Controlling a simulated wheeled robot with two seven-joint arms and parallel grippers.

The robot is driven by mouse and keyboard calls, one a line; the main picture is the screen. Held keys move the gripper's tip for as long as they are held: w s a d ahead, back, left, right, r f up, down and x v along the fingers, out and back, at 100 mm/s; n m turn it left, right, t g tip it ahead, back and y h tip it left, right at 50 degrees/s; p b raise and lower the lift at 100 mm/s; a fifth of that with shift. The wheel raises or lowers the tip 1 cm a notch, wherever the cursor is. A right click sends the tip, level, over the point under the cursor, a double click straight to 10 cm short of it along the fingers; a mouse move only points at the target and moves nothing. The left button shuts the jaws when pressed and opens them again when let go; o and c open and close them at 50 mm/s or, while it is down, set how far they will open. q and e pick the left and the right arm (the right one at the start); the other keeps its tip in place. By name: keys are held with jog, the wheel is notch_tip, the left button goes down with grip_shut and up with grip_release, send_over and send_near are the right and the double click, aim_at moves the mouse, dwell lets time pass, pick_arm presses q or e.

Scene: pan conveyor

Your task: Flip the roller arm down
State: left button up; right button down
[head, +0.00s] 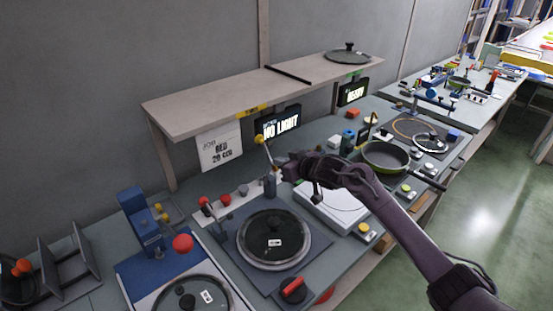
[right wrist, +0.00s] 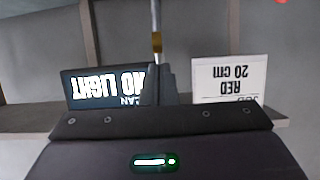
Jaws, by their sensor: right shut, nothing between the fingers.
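The roller arm (head: 265,152) appears to be the thin rod with a yellow end, standing raised and slightly tilted above a grey post (head: 270,186) behind the lidded pan (head: 258,257). My right gripper (head: 284,167) is shut and empty, right beside the rod's lower part. I cannot tell whether it touches the rod. In the right wrist view a thin upright rod (right wrist: 156,18) with a brass-coloured part shows just beyond the gripper's dark body. The fingertips are hard to make out. My left gripper is not in view.
A shelf (head: 215,105) runs behind, with a "NO LIGHT" sign (head: 279,124) and a white job card (head: 221,148) below it. A red-knobbed lever (head: 204,203) stands left of the post. A white plate (head: 318,208) and a green-rimmed pan (head: 386,157) are on the right.

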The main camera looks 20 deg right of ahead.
jog(key=shift+x, duration=1.25)
jog(key=shift+f, duration=0.1)
